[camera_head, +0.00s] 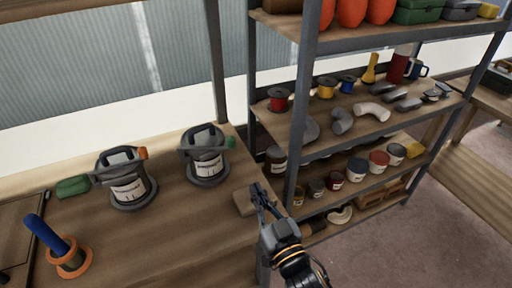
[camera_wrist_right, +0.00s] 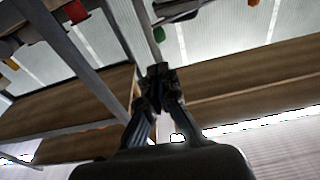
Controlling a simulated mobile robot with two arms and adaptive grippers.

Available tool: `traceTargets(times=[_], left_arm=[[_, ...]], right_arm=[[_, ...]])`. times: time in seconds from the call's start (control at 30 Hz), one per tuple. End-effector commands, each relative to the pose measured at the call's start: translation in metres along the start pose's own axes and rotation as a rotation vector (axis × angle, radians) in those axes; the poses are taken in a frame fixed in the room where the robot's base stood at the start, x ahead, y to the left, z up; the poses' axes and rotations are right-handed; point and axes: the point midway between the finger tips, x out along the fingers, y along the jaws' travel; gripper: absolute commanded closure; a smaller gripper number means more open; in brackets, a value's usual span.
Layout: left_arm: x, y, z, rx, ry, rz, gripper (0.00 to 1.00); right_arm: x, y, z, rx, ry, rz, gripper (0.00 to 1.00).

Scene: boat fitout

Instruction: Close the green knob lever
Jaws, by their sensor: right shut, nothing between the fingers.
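The green knob (camera_head: 232,142) is on the end of the lever (camera_head: 192,146) across the top of the right-hand grey canister (camera_head: 207,168), which stands upright on the workbench. The knob points right, toward the shelf. It also shows as a green spot near the top of the right wrist view (camera_wrist_right: 160,33). My right gripper (camera_head: 259,191) is shut and empty, over the bench's right edge, below and right of the knob and apart from it. My left gripper is not in view.
A similar canister (camera_head: 128,188) with an orange knob (camera_head: 143,153) stands to the left. A tan block (camera_head: 243,202) lies by my right gripper. A shelf post (camera_head: 297,130) rises close on the right, with loaded shelves behind.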

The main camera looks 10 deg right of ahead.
Motion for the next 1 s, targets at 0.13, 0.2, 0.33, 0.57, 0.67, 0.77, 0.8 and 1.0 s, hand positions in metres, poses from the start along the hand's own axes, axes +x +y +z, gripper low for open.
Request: traceTargets(times=[0.13, 0.2, 0.33, 0.57, 0.67, 0.77, 0.8, 1.0], left_arm=[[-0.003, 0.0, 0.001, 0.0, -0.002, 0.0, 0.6], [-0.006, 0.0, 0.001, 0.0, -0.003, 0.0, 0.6], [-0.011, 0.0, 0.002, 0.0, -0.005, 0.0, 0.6], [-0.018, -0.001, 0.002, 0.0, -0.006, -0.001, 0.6], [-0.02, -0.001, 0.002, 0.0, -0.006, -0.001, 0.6], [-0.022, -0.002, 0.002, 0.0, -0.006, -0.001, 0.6], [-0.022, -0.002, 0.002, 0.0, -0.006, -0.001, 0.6], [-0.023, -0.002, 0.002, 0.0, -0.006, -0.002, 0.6]], right_arm=[[0.013, 0.0, 0.0, 0.004, -0.004, 0.004, 1.0], [0.025, 0.0, -0.001, 0.003, -0.003, 0.003, 1.0], [0.053, 0.0, -0.002, 0.002, -0.001, 0.003, 1.0], [0.102, 0.0, -0.001, 0.001, -0.002, 0.002, 1.0], [0.117, 0.0, -0.001, 0.003, -0.003, 0.002, 1.0], [0.129, 0.0, 0.001, 0.001, -0.003, 0.002, 1.0], [0.132, 0.0, 0.001, 0.001, -0.003, 0.002, 1.0], [0.139, 0.0, 0.002, 0.003, -0.004, 0.002, 1.0]])
